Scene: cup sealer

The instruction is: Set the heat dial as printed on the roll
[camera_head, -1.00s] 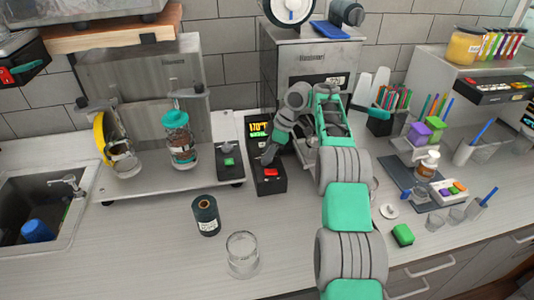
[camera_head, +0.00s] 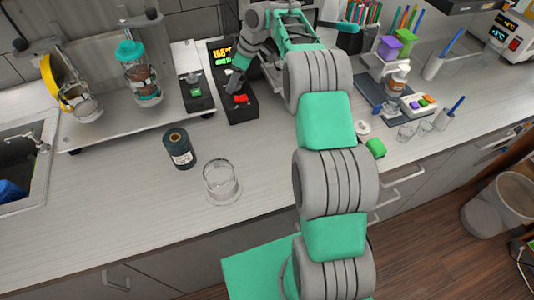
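The black control box (camera_head: 237,110) stands upright on the counter with a red switch (camera_head: 240,99) on its front part. Its lit display (camera_head: 219,52) shows yellow digits that look like 168, with green digits under them. My gripper (camera_head: 236,82) points down at the box between the display and the red switch. It covers the spot where a dial could be, so I see no dial and cannot tell what its fingers hold. The dark roll (camera_head: 179,148) stands on the counter, left of the box. Its pale label carries print too small to read.
An empty clear cup (camera_head: 221,183) stands in front of the roll. A smaller black box with a green button (camera_head: 196,93) is left of the control box. A green block (camera_head: 376,148) lies right of my arm. The front-left counter is clear.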

